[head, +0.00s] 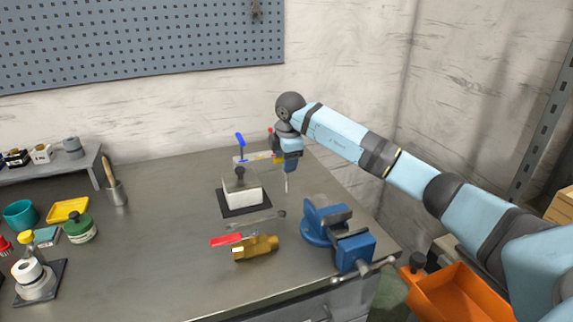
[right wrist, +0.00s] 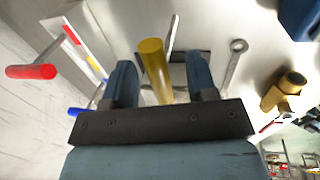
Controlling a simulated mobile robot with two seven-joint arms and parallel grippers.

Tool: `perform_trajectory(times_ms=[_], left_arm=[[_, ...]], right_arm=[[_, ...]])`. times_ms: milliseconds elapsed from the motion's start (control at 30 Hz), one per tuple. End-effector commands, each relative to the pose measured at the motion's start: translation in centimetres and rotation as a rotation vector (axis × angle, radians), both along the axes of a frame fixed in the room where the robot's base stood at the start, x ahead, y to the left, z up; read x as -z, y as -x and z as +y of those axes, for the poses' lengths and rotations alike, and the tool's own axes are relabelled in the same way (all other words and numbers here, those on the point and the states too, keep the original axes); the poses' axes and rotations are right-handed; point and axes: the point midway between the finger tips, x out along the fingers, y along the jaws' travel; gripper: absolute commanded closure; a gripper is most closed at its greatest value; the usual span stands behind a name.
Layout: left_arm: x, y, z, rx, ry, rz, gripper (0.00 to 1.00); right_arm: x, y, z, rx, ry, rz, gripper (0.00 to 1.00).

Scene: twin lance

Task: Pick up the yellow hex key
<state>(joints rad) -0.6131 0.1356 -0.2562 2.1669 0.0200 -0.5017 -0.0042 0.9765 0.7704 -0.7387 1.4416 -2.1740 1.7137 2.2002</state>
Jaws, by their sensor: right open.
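The yellow hex key shows by its thick yellow handle (right wrist: 154,68) in the right wrist view, lying between the two blue fingers of my right gripper (right wrist: 160,82). The fingers are apart, with a gap on each side of the handle. In the head view my right gripper (head: 284,157) is at the rack's right end and mostly hides the yellow key. A red-handled key (right wrist: 30,71) and a blue-handled key (right wrist: 78,111) are at the left in the wrist view; the blue handle (head: 240,140) also stands up in the head view. My left gripper is out of view.
A white block on a dark base (head: 242,192) stands below the rack. In front lie a wrench (head: 262,219) and a brass valve with red lever (head: 255,247). A blue vise (head: 340,238) stands right. A teal cup (head: 20,215) and small items fill the left; mid-left bench is clear.

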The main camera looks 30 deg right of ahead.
Motion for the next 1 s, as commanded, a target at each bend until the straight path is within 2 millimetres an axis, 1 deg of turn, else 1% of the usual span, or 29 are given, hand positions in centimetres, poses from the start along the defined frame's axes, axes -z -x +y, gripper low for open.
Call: perform_trajectory(times_ms=[200, 267, 300, 367, 400, 433, 767, 933, 1000], left_arm=[[-0.2, 0.0, 0.0, 0.000, 0.002, -0.002, 0.00], [-0.2, 0.0, 0.0, 0.000, 0.002, -0.002, 0.00], [-0.2, 0.0, 0.0, 0.000, 0.002, -0.002, 0.00], [-0.2, 0.0, 0.0, 0.001, 0.001, -0.002, 0.00], [-0.2, 0.0, 0.0, 0.001, 0.001, -0.002, 0.00], [-0.2, 0.0, 0.0, 0.001, 0.001, -0.002, 0.00], [-0.2, 0.0, 0.0, 0.000, 0.001, -0.003, 0.00], [-0.4, 0.0, 0.0, -0.001, 0.000, -0.003, 0.00], [-0.5, 0.0, 0.0, 0.000, -0.002, -0.003, 0.00]], right_arm=[[0.1, 0.0, 0.0, 0.000, 0.000, -0.001, 0.48], [0.1, 0.0, 0.0, 0.000, 0.000, -0.001, 0.62], [0.1, 0.0, 0.0, 0.000, 0.000, -0.001, 0.71], [0.1, 0.0, 0.0, 0.000, 0.000, -0.001, 0.85], [0.1, 0.0, 0.0, 0.000, 0.000, -0.001, 0.94], [0.1, 0.0, 0.0, 0.000, 0.000, -0.001, 1.00], [-0.2, 0.0, 0.0, 0.000, 0.000, -0.002, 1.00], [-1.6, -0.1, 0.0, 0.001, 0.000, -0.003, 1.00], [-2.7, -0.1, -0.1, 0.001, 0.000, -0.004, 1.00]])
